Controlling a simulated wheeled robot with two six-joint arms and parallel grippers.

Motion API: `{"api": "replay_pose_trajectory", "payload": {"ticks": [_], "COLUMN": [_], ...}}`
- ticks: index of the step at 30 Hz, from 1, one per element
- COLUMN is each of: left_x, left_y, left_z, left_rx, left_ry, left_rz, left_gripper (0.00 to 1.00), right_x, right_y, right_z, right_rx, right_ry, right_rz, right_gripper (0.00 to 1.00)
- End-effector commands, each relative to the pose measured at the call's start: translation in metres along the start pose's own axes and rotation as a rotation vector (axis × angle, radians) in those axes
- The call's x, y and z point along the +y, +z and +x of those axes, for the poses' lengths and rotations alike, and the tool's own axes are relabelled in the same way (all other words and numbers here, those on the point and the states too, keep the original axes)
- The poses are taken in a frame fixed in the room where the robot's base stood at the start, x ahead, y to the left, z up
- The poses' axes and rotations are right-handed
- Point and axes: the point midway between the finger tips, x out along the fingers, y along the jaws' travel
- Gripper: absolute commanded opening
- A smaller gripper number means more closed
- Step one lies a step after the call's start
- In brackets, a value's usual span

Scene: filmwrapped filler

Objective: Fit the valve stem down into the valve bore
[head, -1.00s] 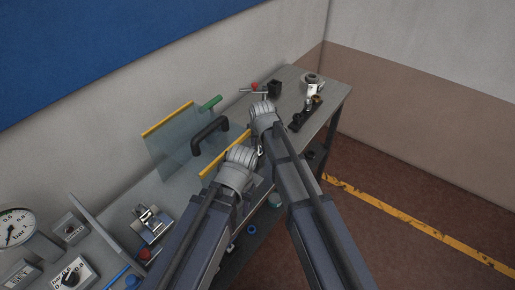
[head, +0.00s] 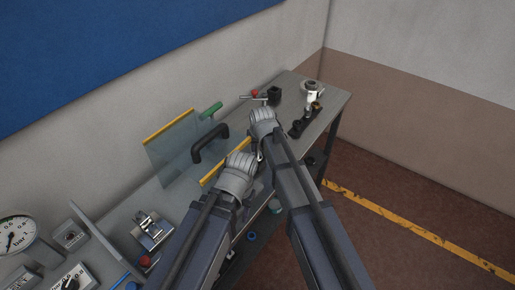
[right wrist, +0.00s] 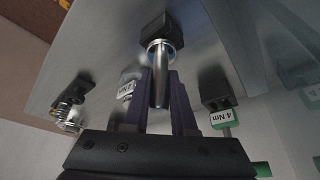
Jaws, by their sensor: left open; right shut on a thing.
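My right gripper (head: 262,117) is over the middle of the bench in the head view, with its fingertips hidden by the wrist. In the right wrist view its two dark fingers (right wrist: 159,75) close on a bright metal tapered rod (right wrist: 158,92), which looks like the valve stem. The rod's wider collared end points toward a black square block (right wrist: 162,28); I cannot tell if they touch. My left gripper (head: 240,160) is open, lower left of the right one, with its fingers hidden. The valve bore cannot be made out for certain.
A clear panel (head: 172,150) with yellow edging and a black handle (head: 209,144) stand by the wall. A black block (head: 274,95), a white part (head: 311,92) and a dark rack (head: 304,122) occupy the far bench end. A gauge (head: 15,235) stands lower left.

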Motion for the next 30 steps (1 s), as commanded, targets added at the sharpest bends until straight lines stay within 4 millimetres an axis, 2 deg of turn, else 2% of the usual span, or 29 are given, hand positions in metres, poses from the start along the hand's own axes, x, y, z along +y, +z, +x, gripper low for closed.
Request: {"api": "replay_pose_trajectory", "payload": {"ticks": [18,23,30], "left_x": [-0.008,-0.009,-0.009], "left_y": [0.005,0.006,0.005], "left_z": [-0.087,-0.095,-0.091], "left_rx": [0.000,0.000,0.000], "left_ry": [0.001,0.001,0.001], "left_rz": [-0.001,-0.004,-0.004], "left_gripper": [0.50,0.50,0.50], "right_x": [0.000,0.000,0.000], "right_y": [-0.034,-0.036,-0.035], "right_z": [-0.081,-0.088,-0.084], "right_rx": [0.000,0.000,0.000], "right_ry": [0.000,0.000,0.000], "right_rz": [0.000,0.000,0.000], "right_gripper": [0.00,0.00,0.00]}}
